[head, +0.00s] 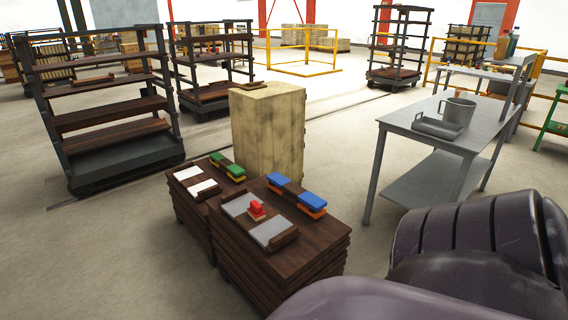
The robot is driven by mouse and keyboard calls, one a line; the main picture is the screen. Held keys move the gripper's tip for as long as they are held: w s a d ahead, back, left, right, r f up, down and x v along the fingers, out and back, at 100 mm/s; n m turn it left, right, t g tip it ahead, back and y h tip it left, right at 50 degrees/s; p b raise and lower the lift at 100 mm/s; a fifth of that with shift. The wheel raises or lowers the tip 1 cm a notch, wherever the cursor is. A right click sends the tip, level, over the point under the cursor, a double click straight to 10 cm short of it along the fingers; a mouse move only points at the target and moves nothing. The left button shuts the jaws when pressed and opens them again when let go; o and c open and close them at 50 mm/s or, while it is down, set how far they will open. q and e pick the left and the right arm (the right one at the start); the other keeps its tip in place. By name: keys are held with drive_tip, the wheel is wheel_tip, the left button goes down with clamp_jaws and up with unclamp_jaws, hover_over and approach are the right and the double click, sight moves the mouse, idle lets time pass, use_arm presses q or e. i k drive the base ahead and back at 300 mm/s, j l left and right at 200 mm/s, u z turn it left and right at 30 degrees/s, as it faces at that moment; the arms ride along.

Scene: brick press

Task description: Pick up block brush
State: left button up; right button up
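Several block-shaped brush-like items lie on two dark wooden stacks. On the near stack (318,244) are a blue-topped block with an orange lower part (312,203), another blue-topped block (279,181), and a small red block (256,208) at the grey plates. On the far-left stack (187,205) are green-topped blocks with yellow lower parts (234,171). I cannot tell which one is the block brush. Neither of my grippers is in view. A dark rounded arm part, likely mine, fills the lower right.
A tall pale wooden block (267,130) stands behind the stacks. Shelved carts (110,105) stand left. Floor between stacks and table is clear.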

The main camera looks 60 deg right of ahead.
sight(254, 211)
drive_tip(key=z, duration=1.7)
drive_tip(key=u, duration=2.25)
drive_tip(key=z, duration=2.25)
